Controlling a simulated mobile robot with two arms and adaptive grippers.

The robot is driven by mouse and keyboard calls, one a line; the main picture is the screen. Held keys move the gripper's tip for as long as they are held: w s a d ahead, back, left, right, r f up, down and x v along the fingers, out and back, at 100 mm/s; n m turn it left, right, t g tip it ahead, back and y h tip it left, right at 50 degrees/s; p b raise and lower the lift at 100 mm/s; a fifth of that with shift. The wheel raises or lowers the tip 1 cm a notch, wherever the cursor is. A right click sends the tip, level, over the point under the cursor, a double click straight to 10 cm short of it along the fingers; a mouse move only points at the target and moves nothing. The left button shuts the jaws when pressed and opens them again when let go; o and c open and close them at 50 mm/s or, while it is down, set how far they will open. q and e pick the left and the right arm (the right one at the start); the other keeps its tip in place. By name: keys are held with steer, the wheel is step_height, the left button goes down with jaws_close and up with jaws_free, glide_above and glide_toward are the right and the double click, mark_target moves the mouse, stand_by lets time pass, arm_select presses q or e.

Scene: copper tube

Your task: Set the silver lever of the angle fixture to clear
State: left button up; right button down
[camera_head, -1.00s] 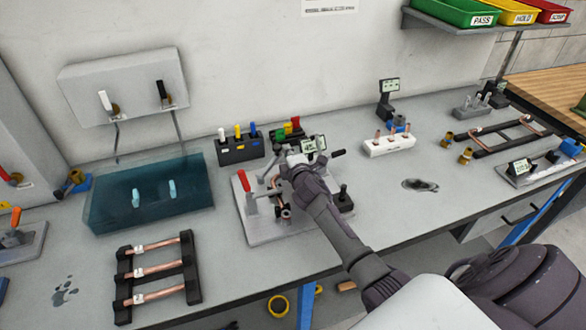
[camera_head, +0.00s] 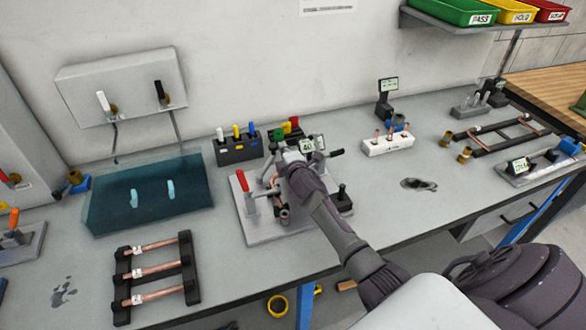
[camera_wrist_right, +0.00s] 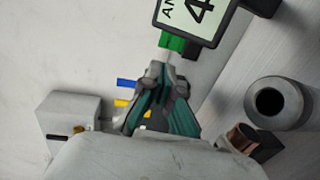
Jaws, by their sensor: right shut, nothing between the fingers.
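The angle fixture (camera_head: 262,228) is a grey plate on the bench with a red-handled lever (camera_head: 246,192) at its left, a copper tube and a small display (camera_head: 307,146). My right gripper (camera_head: 284,152) is over its back part and covers much of it. In the right wrist view the gripper (camera_wrist_right: 160,72) is shut and empty, its fingertips just below the display (camera_wrist_right: 205,18) and a green part (camera_wrist_right: 172,42). A grey cylinder (camera_wrist_right: 278,102) and a copper tube end (camera_wrist_right: 243,138) show at the right. I cannot clearly pick out the silver lever or its setting. My left gripper is out of view.
A black rack (camera_head: 240,155) with white, yellow and blue handles stands behind the fixture. A white block (camera_head: 388,146) stands to the right, with clear bench between.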

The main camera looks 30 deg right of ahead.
steer(key=v, duration=1.2)
stand_by(0.3)
